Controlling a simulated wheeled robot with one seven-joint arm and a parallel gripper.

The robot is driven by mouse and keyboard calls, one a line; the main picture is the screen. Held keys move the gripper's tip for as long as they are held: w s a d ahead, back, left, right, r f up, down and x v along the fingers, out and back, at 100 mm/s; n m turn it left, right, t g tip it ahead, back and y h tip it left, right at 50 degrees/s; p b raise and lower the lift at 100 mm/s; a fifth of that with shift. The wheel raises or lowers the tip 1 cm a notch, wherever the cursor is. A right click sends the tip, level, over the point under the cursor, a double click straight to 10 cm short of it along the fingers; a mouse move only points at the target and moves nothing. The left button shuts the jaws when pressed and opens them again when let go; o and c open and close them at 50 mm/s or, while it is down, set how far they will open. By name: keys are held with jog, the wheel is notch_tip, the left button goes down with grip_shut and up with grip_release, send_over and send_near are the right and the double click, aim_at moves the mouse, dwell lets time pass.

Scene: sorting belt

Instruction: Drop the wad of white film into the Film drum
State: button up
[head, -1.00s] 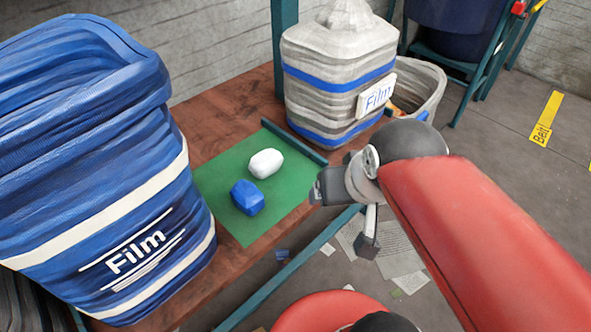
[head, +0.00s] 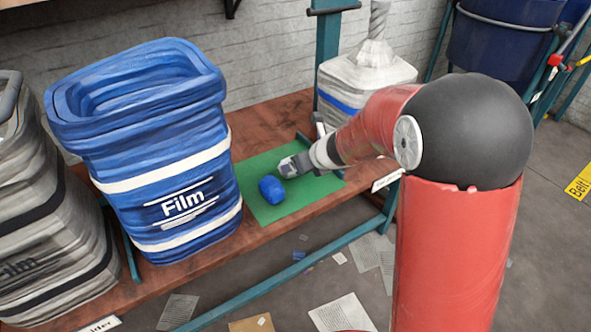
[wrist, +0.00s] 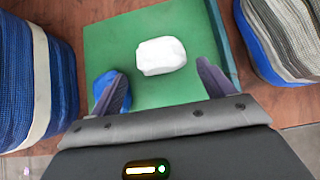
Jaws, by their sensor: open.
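The wad of white film (wrist: 161,55) lies on the green mat in the wrist view, just beyond and between my fingertips. In the head view it is hidden behind my gripper. My gripper (wrist: 160,82) is open and empty; its end (head: 290,167) is over the mat in the head view. The blue drum (head: 150,165) with white bands and a white "Film" label stands left of the mat, open at the top; its side also shows at the left of the wrist view (wrist: 25,80).
A blue lump (head: 271,189) lies on the green mat (head: 262,165), close to my left finger in the wrist view (wrist: 101,84). A grey drum (head: 40,225) stands far left. A pale container with a blue band (head: 345,78) stands behind my arm. Papers litter the floor.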

jog(key=b+x, duration=0.2)
jog(key=x, duration=0.5)
jog(key=shift+f, duration=0.15)
jog(key=shift+c, duration=0.4)
jog(key=c, duration=0.7)
jog(key=shift+c, duration=0.2)
notch_tip(320, 180, up, 20)
jog(key=p, duration=0.8)
